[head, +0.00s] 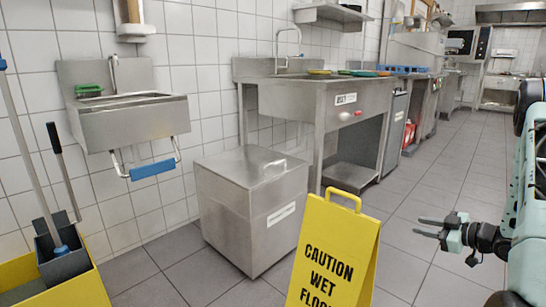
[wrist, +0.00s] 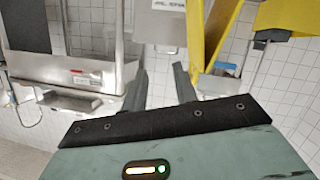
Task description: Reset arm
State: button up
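My gripper (head: 417,227) is at the right of the head view, with its fingers pointing left over the open tiled floor. The fingers are apart, with nothing between them. In the wrist view my gripper (wrist: 159,70) also shows two separate dark fingers with an empty gap. My arm runs along the right edge of the head view, partly cut off. The gripper touches nothing that I can see.
A yellow wet-floor sign (head: 333,255) stands left of my gripper. Behind it are a steel bin (head: 250,215) and a steel sink table (head: 290,97). A yellow mop bucket (head: 70,290) is at lower left. The floor aisle (head: 440,165) behind the gripper is clear.

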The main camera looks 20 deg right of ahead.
jog(key=w+a+r+m+g+h, duration=0.1)
jog(key=w+a+r+g+h, duration=0.25)
jog(key=w, duration=0.55)
jog(key=a+r+m+g+h, duration=0.2)
jog(key=a+r+m, duration=0.15)
jog(key=a, duration=0.85)
jog(key=s+a+r+n+g+y+b, duration=0.1)
jog(key=s+a+n+g, duration=0.15)
jog(key=s+a, duration=0.85)
jog(key=s+a+r+n+g+y, duration=0.1)
jog(key=s+a+g, duration=0.2)
jog(key=s+a, duration=0.75)
jog(key=s+a+n+g+y+b, duration=0.1)
jog(key=s+a+n+g, duration=0.3)
jog(key=a, duration=1.2)
notch_tip(320, 180, up, 39)
jog(key=s+m+p, duration=0.2)
jog(key=p, duration=3.6)
jog(key=shift+a+f+t, duration=0.2)
jog(key=shift+a+t, duration=0.1)
jog(key=shift+t, duration=0.1)
